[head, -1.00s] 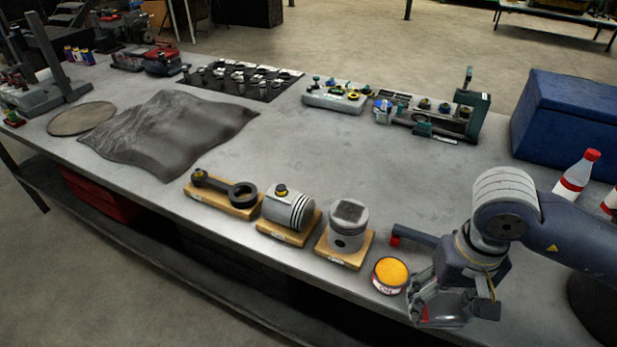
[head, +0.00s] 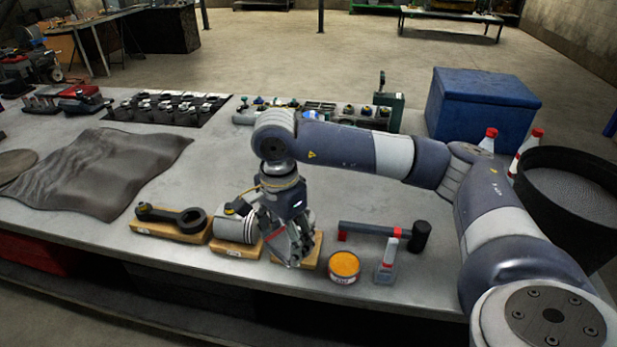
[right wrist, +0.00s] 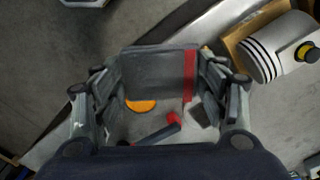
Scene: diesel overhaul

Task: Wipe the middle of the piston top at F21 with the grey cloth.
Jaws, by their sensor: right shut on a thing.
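My right gripper (head: 288,243) is over the wooden stand (head: 315,250) of the upright piston, whose dark-patched top it hides in the head view. In the right wrist view this gripper (right wrist: 155,95) is shut on a flat grey piece with a red stripe along one side, which I take for the grey cloth (right wrist: 150,75). The upright piston is hidden behind the cloth there. I cannot tell whether the cloth touches the piston top. The label F21 is not readable. My left gripper is not in view.
A piston lying on its side (head: 236,226) and a connecting rod (head: 170,215) stand left of my gripper. A large rumpled dark sheet (head: 95,170) covers the bench's left part.

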